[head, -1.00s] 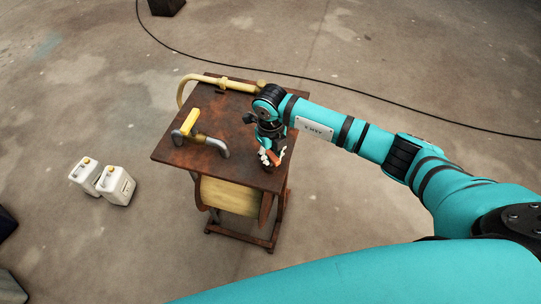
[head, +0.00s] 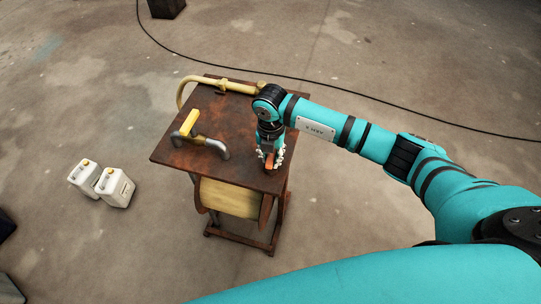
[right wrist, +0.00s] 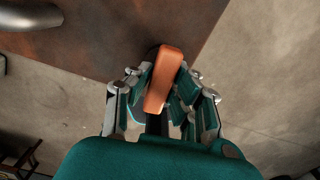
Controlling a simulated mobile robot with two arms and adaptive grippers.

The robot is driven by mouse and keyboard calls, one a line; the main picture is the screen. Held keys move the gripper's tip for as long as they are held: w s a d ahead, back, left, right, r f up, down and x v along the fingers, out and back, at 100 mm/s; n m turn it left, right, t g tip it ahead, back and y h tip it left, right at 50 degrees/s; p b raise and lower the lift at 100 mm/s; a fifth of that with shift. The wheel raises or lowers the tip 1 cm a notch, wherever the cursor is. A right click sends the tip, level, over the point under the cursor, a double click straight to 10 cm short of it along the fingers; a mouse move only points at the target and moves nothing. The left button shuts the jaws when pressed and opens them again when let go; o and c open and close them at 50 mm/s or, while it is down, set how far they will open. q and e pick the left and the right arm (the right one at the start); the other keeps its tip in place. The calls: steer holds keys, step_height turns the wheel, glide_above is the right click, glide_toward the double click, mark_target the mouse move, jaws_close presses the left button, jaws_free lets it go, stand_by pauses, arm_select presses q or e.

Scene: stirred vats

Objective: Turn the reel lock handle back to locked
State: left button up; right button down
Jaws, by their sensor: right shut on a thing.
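The reel lock handle (right wrist: 163,78) is an orange bar on a dark mount at the right front corner of a rusty brown cart top (head: 215,118). It also shows in the head view (head: 270,161), partly covered by the gripper. My right gripper (head: 271,163) is shut on the handle, with its fingers on either side of it in the right wrist view (right wrist: 163,98). Below the top, a reel wound with pale yellow hose (head: 230,197) sits in the cart frame. My left gripper is not in view.
A yellow-handled grey pipe (head: 190,125) and a pale yellow hose end with a nozzle (head: 225,85) lie on the cart top. Two white jugs (head: 115,187) stand on the floor at the left. A black cable (head: 250,71) crosses the floor behind. Floor right of the cart is clear.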

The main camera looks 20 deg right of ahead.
mark_target(271, 155)
steer(key=shift+w+r+m, duration=0.1)
steer(key=shift+m, duration=0.6)
steer(key=c, duration=1.2)
jaws_free()
step_height(271, 155, up, 12)
steer(key=shift+f, duration=0.1)
